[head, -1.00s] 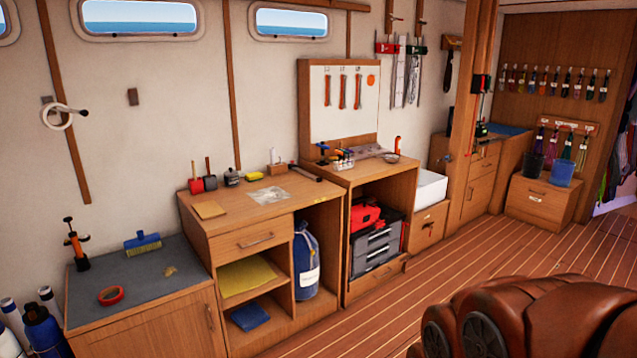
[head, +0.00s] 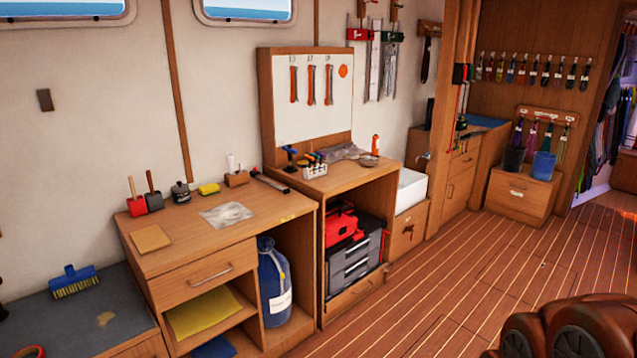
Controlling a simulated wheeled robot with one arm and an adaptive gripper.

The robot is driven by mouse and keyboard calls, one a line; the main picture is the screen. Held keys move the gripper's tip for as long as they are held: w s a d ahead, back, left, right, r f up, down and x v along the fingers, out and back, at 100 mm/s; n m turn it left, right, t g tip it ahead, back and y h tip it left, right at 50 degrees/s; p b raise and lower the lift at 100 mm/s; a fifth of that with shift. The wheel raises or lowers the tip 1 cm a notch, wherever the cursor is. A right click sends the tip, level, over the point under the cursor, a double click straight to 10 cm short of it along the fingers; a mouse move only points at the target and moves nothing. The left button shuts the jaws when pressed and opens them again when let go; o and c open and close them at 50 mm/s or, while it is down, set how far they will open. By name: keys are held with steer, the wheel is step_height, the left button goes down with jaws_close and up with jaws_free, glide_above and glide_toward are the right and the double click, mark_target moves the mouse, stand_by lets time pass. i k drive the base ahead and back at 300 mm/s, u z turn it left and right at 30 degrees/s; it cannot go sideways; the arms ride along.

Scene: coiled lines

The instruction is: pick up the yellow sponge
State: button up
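A small yellow sponge (head: 209,188) lies on top of the wooden workbench (head: 215,248), near its back edge by the wall. It sits between a dark round pot (head: 181,192) and a small wooden block with a white upright piece (head: 236,178). A larger flat yellow sheet (head: 204,312) lies on the shelf under the drawer; I cannot tell its material. My gripper is not in view.
Mallets (head: 137,200), a tan square (head: 151,238) and a clear crumpled sheet (head: 227,214) lie on the bench. A taller cabinet (head: 312,192) adjoins it. A bulky brown leather-like form (head: 585,325) fills the lower right. The plank floor (head: 480,265) between is clear.

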mark_target(208, 190)
steer(key=u, duration=0.05)
steer(key=i, duration=2.15)
steer(key=u, duration=1.3)
steer(key=i, duration=0.95)
steer(key=u, duration=1.35)
steer(key=i, duration=0.35)
steer(key=u, duration=0.15)
